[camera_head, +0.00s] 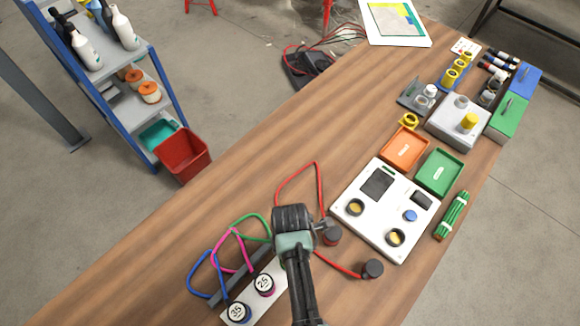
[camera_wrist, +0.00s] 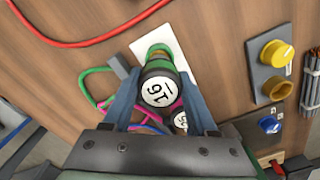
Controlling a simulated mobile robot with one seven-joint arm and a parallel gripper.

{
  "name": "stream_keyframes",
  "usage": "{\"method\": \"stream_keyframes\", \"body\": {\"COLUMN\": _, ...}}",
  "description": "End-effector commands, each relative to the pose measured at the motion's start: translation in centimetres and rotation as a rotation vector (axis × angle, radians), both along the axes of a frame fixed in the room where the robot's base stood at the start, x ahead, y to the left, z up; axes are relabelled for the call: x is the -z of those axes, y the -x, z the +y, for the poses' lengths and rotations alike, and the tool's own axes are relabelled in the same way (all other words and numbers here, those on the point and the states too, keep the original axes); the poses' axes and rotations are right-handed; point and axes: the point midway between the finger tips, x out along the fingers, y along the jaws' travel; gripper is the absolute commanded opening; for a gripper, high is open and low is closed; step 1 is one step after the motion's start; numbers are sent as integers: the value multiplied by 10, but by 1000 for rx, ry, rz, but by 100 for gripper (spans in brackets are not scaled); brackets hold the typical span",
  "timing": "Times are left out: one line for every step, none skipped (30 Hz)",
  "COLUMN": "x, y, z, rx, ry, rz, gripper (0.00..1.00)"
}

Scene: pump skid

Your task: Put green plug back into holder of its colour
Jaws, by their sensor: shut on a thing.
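The green plug (camera_wrist: 160,90) has a black body and a white numbered cap, and shows in the wrist view between my blue-grey fingers. My gripper (camera_wrist: 158,100) is shut on it. Green shows just beyond its body, over the white holder plate (camera_wrist: 178,57); I cannot tell whether this is the plug's band or a holder ring, nor how deep the plug sits. In the head view my gripper (camera_head: 293,245) is over the far end of the holder plate (camera_head: 279,268) and hides the plug.
Two other capped plugs, one blue-banded (camera_head: 239,312) and one pink-banded (camera_head: 265,284), stand in the plate. Blue, pink and green cable loops (camera_head: 250,225) lie to its left. A red cable with black ends (camera_head: 372,268) and a white instrument panel (camera_head: 385,210) are to the right.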

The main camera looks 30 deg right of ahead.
Motion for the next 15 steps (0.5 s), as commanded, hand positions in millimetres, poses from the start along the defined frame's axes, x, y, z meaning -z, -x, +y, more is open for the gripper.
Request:
{"method": "stream_keyframes", "body": {"x": 1, "y": 0, "z": 0, "rx": 0, "ry": 0, "rz": -1, "gripper": 0}}
{"method": "stream_keyframes", "body": {"x": 2, "y": 0, "z": 0, "rx": 0, "ry": 0, "rz": 0, "gripper": 0}}
{"method": "stream_keyframes", "body": {"x": 3, "y": 0, "z": 0, "rx": 0, "ry": 0, "rz": 0, "gripper": 0}}
{"method": "stream_keyframes", "body": {"x": 3, "y": 0, "z": 0, "rx": 0, "ry": 0, "rz": 0, "gripper": 0}}
{"method": "stream_keyframes", "body": {"x": 4, "y": 0, "z": 0, "rx": 0, "ry": 0, "rz": -1, "gripper": 0}}
{"method": "stream_keyframes", "body": {"x": 5, "y": 0, "z": 0, "rx": 0, "ry": 0, "rz": 0, "gripper": 0}}
{"method": "stream_keyframes", "body": {"x": 5, "y": 0, "z": 0, "rx": 0, "ry": 0, "rz": 0, "gripper": 0}}
{"method": "stream_keyframes", "body": {"x": 6, "y": 0, "z": 0, "rx": 0, "ry": 0, "rz": 0, "gripper": 0}}
{"method": "stream_keyframes", "body": {"x": 7, "y": 0, "z": 0, "rx": 0, "ry": 0, "rz": 0, "gripper": 0}}
{"method": "stream_keyframes", "body": {"x": 8, "y": 0, "z": 0, "rx": 0, "ry": 0, "rz": 0, "gripper": 0}}
{"method": "stream_keyframes", "body": {"x": 8, "y": 0, "z": 0, "rx": 0, "ry": 0, "rz": 0, "gripper": 0}}
{"method": "stream_keyframes", "body": {"x": 9, "y": 0, "z": 0, "rx": 0, "ry": 0, "rz": 0, "gripper": 0}}
{"method": "stream_keyframes", "body": {"x": 10, "y": 0, "z": 0, "rx": 0, "ry": 0, "rz": 0, "gripper": 0}}
{"method": "stream_keyframes", "body": {"x": 10, "y": 0, "z": 0, "rx": 0, "ry": 0, "rz": 0, "gripper": 0}}
{"method": "stream_keyframes", "body": {"x": 11, "y": 0, "z": 0, "rx": 0, "ry": 0, "rz": 0, "gripper": 0}}
